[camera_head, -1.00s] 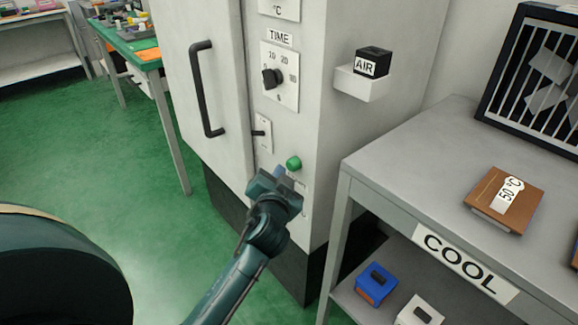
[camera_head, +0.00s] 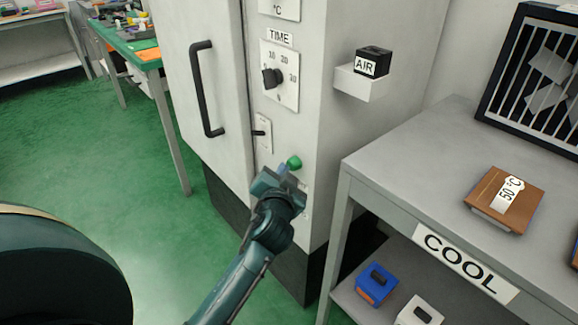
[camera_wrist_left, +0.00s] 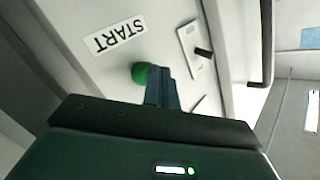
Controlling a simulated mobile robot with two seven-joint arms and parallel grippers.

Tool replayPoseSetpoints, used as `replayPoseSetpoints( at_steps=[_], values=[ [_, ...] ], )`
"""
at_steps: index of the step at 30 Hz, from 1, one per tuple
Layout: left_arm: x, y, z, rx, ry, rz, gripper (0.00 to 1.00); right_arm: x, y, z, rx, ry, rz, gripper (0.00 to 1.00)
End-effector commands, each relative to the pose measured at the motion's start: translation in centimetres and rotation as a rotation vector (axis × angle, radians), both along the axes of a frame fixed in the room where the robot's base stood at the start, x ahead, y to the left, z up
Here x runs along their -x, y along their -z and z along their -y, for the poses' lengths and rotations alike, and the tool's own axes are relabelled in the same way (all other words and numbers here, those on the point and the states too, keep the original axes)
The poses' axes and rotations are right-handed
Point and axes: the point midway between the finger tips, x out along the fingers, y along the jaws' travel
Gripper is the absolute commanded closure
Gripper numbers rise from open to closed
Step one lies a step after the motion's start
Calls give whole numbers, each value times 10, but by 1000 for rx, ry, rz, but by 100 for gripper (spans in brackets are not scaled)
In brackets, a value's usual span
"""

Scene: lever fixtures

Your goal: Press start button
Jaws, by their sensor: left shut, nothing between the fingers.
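The green start button (camera_head: 295,162) sticks out of the front of the white cabinet, below the time dial. My left gripper (camera_head: 283,170) is shut and empty, with its fingertips at the button's lower left in the head view. In the left wrist view the shut fingers (camera_wrist_left: 162,88) overlap the right side of the green button (camera_wrist_left: 140,73). The START label (camera_wrist_left: 119,36) shows beside the button there. I cannot tell whether the fingertips touch the button. My right gripper is not in view.
The white cabinet (camera_head: 342,140) has a black door handle (camera_head: 203,90), a time dial (camera_head: 272,78) and a small lever (camera_head: 259,133). A shelf with an AIR block (camera_head: 372,62) juts from its side. A grey table (camera_head: 420,165) marked COOL stands at right.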

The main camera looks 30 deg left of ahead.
Motion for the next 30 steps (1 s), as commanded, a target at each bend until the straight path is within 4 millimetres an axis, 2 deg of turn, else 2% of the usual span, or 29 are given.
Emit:
replayPoseSetpoints(
  at_steps=[21,30],
  values=[
    [-5,0,2,0,2,1,100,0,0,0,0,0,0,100],
    [6,-1,-2,0,1,-1,100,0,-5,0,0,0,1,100]
  ],
)
